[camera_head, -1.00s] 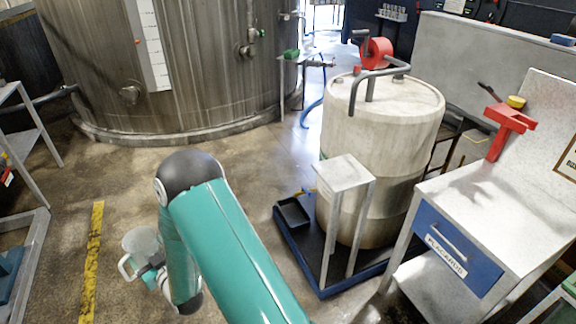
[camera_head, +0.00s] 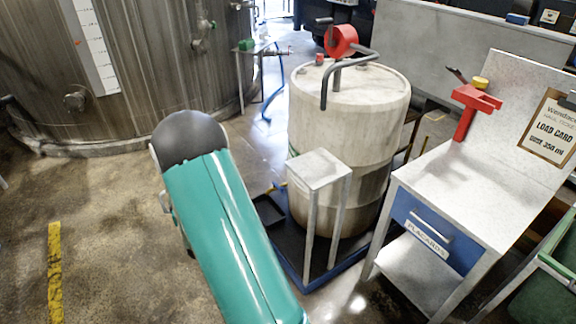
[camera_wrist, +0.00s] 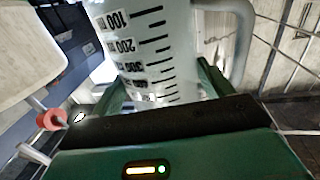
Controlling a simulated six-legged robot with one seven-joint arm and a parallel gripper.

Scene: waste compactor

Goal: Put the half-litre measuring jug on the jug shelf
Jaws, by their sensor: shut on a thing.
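The clear measuring jug (camera_wrist: 150,45) fills the upper middle of the wrist view, with black graduation marks labelled 100, 200 and on, and a pale handle on its right. My gripper (camera_wrist: 160,85) is shut on it, green fingers on either side. In the head view my arm hides both jug and gripper. No surface is labelled as the jug shelf. A small pale-topped stand (camera_head: 320,169) stands before the drum.
A large pale drum (camera_head: 345,115) with a red reel on top stands on a blue-edged tray (camera_head: 292,268). At right is a bench (camera_head: 470,200) with a drawer marked PLACARDS (camera_head: 436,240), a red holder (camera_head: 468,110) and a load card (camera_head: 549,127). Floor at left is clear.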

